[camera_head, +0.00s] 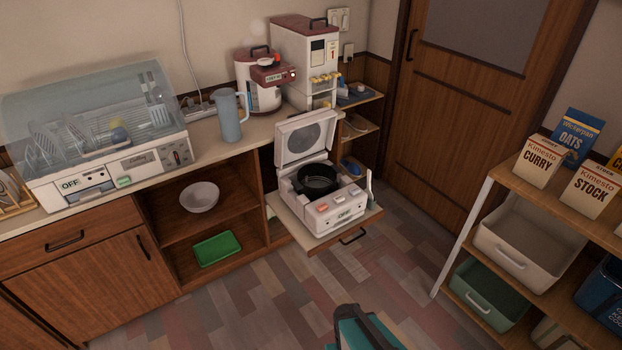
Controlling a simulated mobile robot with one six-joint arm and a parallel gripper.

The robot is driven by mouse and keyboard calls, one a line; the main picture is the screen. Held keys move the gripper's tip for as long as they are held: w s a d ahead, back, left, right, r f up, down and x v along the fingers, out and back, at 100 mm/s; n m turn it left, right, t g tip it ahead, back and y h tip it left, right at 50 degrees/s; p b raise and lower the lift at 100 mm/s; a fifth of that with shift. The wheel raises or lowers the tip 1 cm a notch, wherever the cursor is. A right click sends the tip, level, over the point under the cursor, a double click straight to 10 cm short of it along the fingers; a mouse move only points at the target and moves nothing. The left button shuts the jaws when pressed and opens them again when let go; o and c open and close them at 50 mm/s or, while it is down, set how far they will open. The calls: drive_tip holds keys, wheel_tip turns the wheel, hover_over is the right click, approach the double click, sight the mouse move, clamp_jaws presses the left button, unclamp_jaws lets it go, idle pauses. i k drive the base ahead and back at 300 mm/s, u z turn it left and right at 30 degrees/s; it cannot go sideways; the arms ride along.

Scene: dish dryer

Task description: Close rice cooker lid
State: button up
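The white rice cooker (345,212) stands on a pulled-out sliding shelf (290,222) at the centre of the view. Its lid (304,140) is open and stands nearly upright at the back, inner side facing forward. The black inner pot (318,181) sits in the body and is exposed. Several buttons and a small display are on the front. No gripper fingers can be made out. A dark and teal shape at the bottom edge is cut off, well below the cooker and apart from it.
A blue pitcher (229,115) and a red-and-white appliance (263,85) stand on the counter behind the cooker. The dish dryer (110,165) is at left. A shelf rack (478,235) with boxes and bins stands at right. The floor before the cooker is mostly clear.

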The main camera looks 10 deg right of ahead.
sight(301, 136)
drive_tip(key=u, duration=0.05)
drive_tip(key=i, duration=0.9)
drive_tip(key=z, duration=0.15)
drive_tip(key=k, duration=0.2)
drive_tip(key=u, duration=2.8)
